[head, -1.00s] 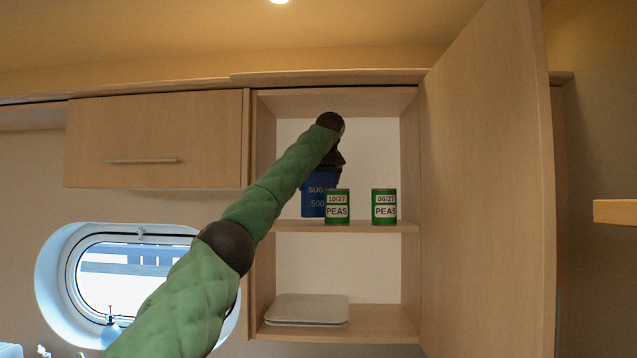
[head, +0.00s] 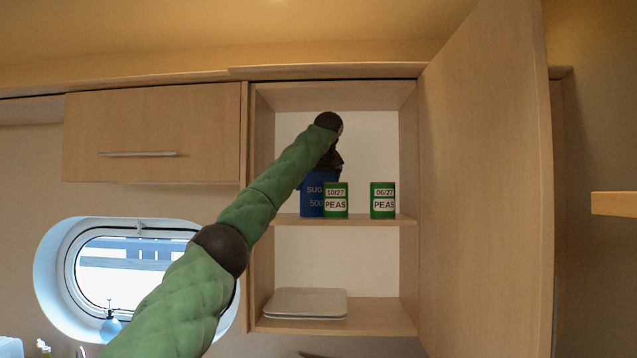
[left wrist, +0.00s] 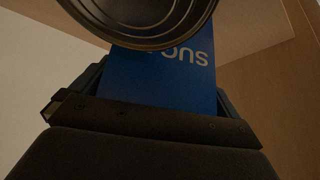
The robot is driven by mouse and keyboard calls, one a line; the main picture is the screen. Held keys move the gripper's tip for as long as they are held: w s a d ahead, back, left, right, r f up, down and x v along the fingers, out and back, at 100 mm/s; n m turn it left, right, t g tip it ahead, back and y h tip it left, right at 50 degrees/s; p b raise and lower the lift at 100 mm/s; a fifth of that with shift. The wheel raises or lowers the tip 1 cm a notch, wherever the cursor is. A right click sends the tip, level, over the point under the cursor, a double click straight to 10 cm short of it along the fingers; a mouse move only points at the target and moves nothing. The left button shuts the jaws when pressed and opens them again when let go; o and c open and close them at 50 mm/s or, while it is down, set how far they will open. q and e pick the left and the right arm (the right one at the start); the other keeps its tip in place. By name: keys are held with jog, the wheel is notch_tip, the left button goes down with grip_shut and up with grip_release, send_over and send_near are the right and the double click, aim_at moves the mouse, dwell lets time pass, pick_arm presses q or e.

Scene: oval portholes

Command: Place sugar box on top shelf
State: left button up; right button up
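The blue sugar box (head: 312,201) is upright in the open cabinet, above the middle shelf board (head: 285,219). Its base is at or very near the board; I cannot tell if it touches. My left gripper (head: 331,163) is at its top, partly hidden by my arm. In the left wrist view the box (left wrist: 160,85) sits between the fingers (left wrist: 160,100), which look closed on it. A green peas can (head: 336,203) stands in front of the box's right side. My right gripper is not in view.
A second peas can (head: 382,203) stands to the right on the same board. White plates (head: 305,302) lie on the bottom shelf. The open cabinet door (head: 490,190) rises at the right. Board space beside and between the cans is free.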

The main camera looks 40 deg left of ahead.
pick_arm(q)
jog(key=shift+b+v, duration=0.95)
jog(key=shift+v, duration=1.45)
jog(key=shift+s+d+b, duration=0.8)
jog(key=shift+d+b, duration=0.25)
jog(key=shift+d, duration=0.05)
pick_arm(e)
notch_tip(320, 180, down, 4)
pick_arm(q)
jog(key=s+d+b, duration=0.5)
jog(key=d+b, duration=0.1)
jog(key=d, duration=0.1)
jog(key=shift+s+d+r, duration=0.25)
jog(key=shift+d, duration=0.15)
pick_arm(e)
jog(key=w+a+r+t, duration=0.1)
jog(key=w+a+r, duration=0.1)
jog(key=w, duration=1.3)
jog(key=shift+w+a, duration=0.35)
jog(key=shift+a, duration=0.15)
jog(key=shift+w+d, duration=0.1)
pick_arm(q)
jog(key=shift+a, duration=0.1)
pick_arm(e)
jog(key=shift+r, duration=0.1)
